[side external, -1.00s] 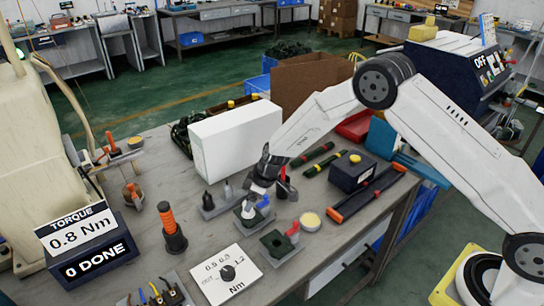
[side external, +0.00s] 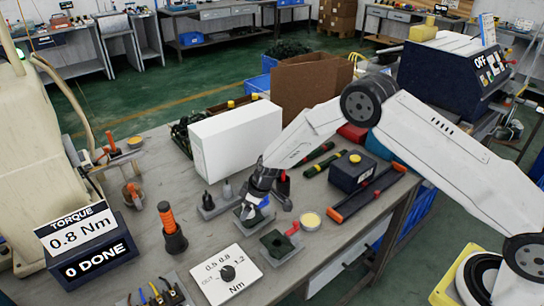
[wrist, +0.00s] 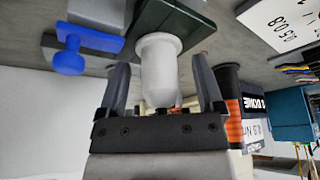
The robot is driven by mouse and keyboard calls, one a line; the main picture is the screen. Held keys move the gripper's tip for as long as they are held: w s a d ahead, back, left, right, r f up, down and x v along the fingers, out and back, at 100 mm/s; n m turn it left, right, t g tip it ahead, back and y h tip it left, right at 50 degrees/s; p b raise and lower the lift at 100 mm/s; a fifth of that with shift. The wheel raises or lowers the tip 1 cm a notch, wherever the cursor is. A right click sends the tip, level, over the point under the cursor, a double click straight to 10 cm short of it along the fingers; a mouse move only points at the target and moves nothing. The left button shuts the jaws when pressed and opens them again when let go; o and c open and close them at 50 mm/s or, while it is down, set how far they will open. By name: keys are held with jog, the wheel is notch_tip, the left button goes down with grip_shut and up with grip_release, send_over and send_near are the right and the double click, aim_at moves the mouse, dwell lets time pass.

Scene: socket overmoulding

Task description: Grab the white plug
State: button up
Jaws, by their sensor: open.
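The white plug (wrist: 160,72) is a rounded, flanged cylinder in the wrist view, at the dark green block (wrist: 180,22). My gripper (wrist: 160,64) is open, with one finger on each side of the plug. Gaps show between the plug and both fingers, so it is not clamped. In the side view my gripper (side external: 252,204) is low over the small fixture on the bench and mostly hides the plug there.
A blue part (wrist: 70,56) sits close beside the left finger. A dial plate (side external: 228,272) lies in front.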

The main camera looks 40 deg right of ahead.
grip_shut()
jog(key=shift+r, duration=0.2)
jog(key=shift+r, duration=1.4)
jog(key=s+d+r, duration=0.2)
jog(key=s+r, duration=0.7)
jog(key=s, duration=0.4)
jog(key=shift+s+r, duration=0.4)
jog(key=shift+d, duration=0.1)
